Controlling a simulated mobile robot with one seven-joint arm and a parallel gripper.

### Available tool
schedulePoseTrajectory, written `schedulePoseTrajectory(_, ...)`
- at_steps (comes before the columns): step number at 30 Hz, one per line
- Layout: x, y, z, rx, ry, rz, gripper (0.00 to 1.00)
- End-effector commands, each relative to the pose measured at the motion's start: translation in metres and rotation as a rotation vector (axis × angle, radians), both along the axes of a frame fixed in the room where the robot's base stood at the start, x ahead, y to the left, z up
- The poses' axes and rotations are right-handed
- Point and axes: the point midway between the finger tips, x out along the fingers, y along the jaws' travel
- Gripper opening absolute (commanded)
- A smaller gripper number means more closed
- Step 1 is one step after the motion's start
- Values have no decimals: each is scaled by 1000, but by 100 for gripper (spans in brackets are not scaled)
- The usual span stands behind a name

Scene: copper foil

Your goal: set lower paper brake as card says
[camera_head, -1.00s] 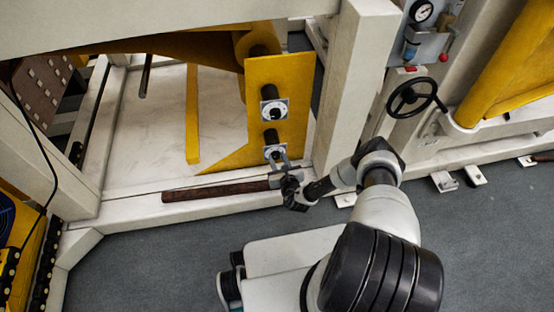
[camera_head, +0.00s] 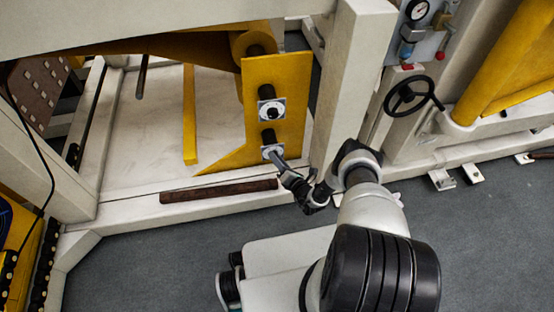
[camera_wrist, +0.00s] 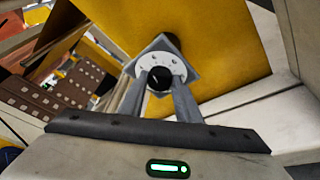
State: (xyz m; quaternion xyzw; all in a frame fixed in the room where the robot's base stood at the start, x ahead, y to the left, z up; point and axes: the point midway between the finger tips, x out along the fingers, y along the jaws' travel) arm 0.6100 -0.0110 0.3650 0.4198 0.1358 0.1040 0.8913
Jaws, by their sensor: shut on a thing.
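The lower brake dial (camera_head: 272,151) is a light square plate with a round scale and a black knob, on the yellow upright plate (camera_head: 292,90). The upper brake dial (camera_head: 271,111) is of the same kind, just above it. My gripper (camera_head: 274,156) reaches the lower dial from the lower right. In the wrist view its two grey fingers are shut on the black knob (camera_wrist: 159,78) of the lower dial, which has a white pointer mark. The scale's figures are too small to read. No card can be made out.
A dark brown bar (camera_head: 218,190) lies on the white frame's lower beam. A black handwheel (camera_head: 410,97) and a gauge panel (camera_head: 421,30) are at the right. A thick white post (camera_head: 352,80) stands close right of the yellow plate. Grey floor (camera_head: 480,230) is open at the lower right.

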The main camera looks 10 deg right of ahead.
Motion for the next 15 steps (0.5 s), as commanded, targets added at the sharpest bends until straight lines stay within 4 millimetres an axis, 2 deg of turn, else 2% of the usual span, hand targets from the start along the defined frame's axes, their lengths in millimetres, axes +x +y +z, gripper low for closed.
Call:
schedulePoseTrajectory(6,1,3,0,103,-2,7,8)
schedulePoseTrajectory(15,1,1,0,165,-2,2,8)
